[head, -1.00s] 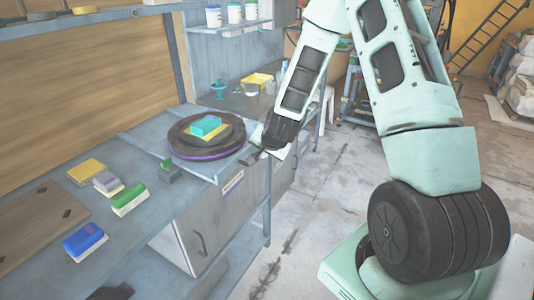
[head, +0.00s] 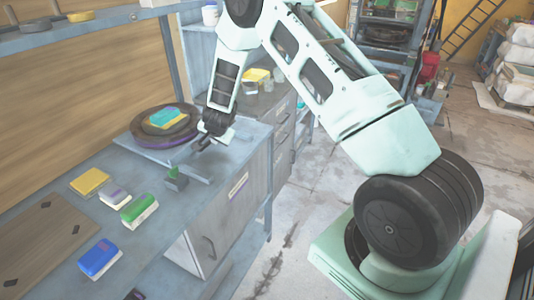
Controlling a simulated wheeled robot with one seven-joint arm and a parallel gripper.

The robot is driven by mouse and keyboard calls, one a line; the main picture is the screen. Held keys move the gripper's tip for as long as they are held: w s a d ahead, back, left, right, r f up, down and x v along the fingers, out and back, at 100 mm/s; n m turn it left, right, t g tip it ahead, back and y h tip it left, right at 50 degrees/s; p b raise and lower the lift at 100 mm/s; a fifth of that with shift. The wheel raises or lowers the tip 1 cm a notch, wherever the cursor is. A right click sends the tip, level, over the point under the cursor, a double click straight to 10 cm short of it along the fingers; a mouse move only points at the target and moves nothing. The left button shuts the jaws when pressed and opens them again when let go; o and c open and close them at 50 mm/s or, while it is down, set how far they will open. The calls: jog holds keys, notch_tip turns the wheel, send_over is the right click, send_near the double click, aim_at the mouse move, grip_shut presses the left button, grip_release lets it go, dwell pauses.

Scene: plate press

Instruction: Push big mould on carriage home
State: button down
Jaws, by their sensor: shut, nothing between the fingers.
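The big mould (head: 137,133), a dark round disc with a purple band low on its rim, lies flat on a grey slab on the bench. A yellow block and a teal block (head: 163,116) are stacked on top of it. My gripper (head: 203,147) is shut and empty, low at the mould's right side. It is very close to the rim; I cannot tell whether it touches. The carriage under the mould is not clearly told apart from the grey slab (head: 245,137), which is bare to the right of my gripper.
A small grey block with a green top (head: 176,180) stands in front of the mould. A yellow block (head: 90,181), a green-topped block (head: 139,208) and a blue block (head: 99,259) lie nearer. A wooden board (head: 45,235) is at left. Shelves stand behind.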

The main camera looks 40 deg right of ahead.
jog(key=shift+w+a, duration=0.2)
jog(key=shift+w, duration=0.5)
jog(key=shift+w+a+r, duration=0.1)
jog(key=shift+w+a, duration=0.05)
jog(key=shift+w, duration=0.05)
